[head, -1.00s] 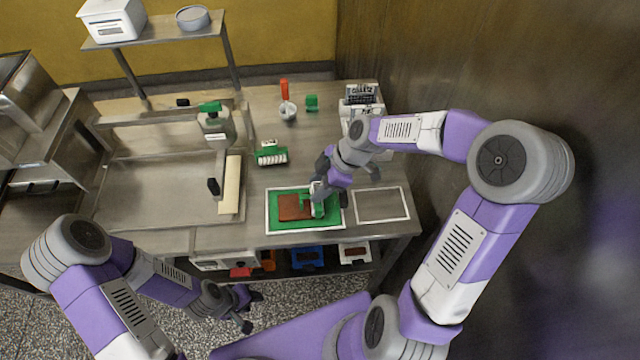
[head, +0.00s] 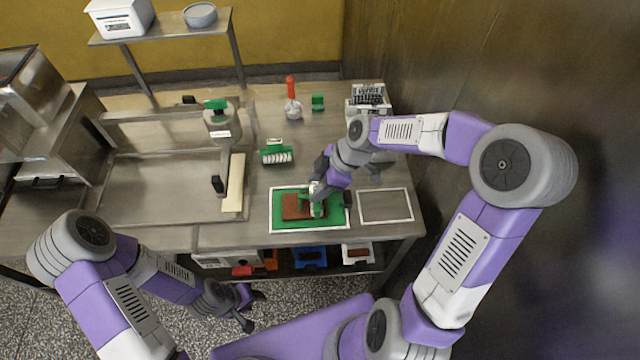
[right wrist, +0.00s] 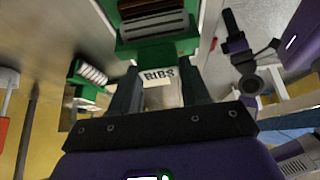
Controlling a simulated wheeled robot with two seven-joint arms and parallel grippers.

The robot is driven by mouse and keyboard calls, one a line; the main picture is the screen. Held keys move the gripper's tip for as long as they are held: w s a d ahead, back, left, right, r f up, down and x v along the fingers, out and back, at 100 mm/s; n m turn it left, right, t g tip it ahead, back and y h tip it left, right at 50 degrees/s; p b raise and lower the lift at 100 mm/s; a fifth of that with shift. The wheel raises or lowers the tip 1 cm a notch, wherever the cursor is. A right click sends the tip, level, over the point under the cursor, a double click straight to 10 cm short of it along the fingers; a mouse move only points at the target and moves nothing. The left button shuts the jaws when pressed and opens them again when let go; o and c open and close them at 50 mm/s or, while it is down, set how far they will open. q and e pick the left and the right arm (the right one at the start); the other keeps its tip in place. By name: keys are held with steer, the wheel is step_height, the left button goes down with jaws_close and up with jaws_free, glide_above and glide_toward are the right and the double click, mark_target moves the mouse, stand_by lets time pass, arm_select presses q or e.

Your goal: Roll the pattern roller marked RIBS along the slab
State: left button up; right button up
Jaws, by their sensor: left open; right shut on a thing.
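The pattern roller marked RIBS (right wrist: 160,77) is held between the fingers of my right gripper (right wrist: 158,90), which is shut on it. In the head view my right gripper (head: 318,188) is over the right part of the brown slab (head: 292,206), and the roller is mostly hidden by it. The slab lies on a green mat (head: 284,225) with a white border. In the right wrist view the ribbed roller and brown slab edge show at the top; contact cannot be told. My left gripper (head: 246,308) is open and empty, low in front of the table.
A second green roller (head: 277,153) lies behind the mat. An empty white-outlined area (head: 386,206) is right of the mat. A red-handled tool (head: 292,100), a small green block (head: 318,102) and a machine (head: 368,97) stand further back. Bins sit on the lower shelf.

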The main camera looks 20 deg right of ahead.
steer(key=shift+w+a+b, duration=0.4)
steer(key=shift+a+b, duration=0.1)
steer(key=shift+a, duration=0.85)
steer(key=shift+w+a+b, duration=0.4)
steer(key=shift+a+b, duration=0.1)
steer(key=shift+a, duration=0.9)
steer(key=shift+w+a+b, duration=0.4)
steer(key=shift+a+b, duration=0.1)
steer(key=shift+a, duration=0.85)
stand_by(1.0)
stand_by(0.3)
step_height(320, 180, up, 7)
steer(key=p, duration=0.5)
stand_by(0.5)
